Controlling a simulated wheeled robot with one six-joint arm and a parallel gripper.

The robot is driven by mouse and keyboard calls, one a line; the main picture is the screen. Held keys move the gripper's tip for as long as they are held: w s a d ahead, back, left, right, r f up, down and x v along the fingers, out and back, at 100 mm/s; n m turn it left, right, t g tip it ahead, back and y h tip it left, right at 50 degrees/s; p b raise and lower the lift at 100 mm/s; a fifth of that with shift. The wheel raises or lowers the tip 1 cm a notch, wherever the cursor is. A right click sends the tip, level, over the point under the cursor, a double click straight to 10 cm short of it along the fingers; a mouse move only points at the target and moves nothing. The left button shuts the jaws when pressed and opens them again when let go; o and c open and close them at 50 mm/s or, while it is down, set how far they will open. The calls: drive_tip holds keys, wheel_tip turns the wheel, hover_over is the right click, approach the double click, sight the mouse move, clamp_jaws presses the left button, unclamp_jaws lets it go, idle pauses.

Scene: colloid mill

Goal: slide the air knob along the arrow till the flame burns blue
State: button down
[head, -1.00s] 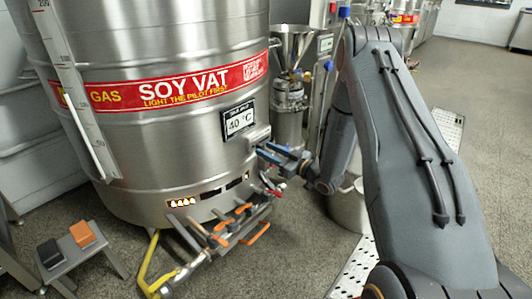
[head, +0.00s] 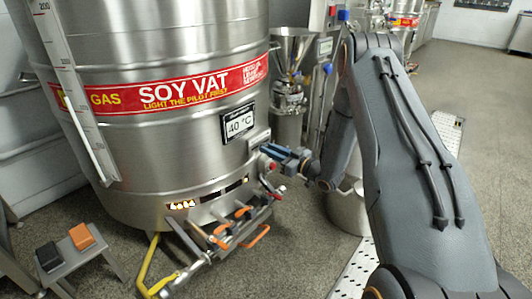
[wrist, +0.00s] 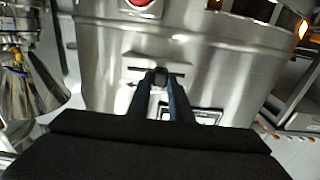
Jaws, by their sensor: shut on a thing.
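The steel soy vat (head: 150,140) stands at left in the head view. Small yellow-orange flames (head: 182,205) show through a slot low on its front. My gripper (head: 266,150) reaches the vat's right side, just right of the temperature display. In the wrist view my gripper (wrist: 160,88) is shut on the small dark air knob (wrist: 160,77). The knob sits at a dark horizontal slot in a steel plate (wrist: 135,64). A dark arrow mark (wrist: 132,83) shows left of the fingers. In the head view the gripper hides the knob.
Orange-handled valves (head: 240,228) and a yellow gas hose (head: 150,265) are below the vat. A red knob (wrist: 138,3) is at the wrist view's top edge. A steel funnel (head: 292,48) and a pot (head: 347,208) stand to the right. Open floor lies far right.

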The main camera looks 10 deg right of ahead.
drive_tip(key=shift+w+d, duration=0.45)
drive_tip(key=shift+d, duration=0.15)
drive_tip(key=shift+w+d, duration=0.4)
drive_tip(key=shift+d, duration=0.2)
drive_tip(key=c, duration=1.6)
unclamp_jaws()
drive_tip(key=shift+s, duration=0.1)
drive_tip(key=p+v, duration=0.2)
drive_tip(key=v, duration=0.5)
drive_tip(key=shift+s+d, duration=0.2)
drive_tip(key=shift+s, duration=0.05)
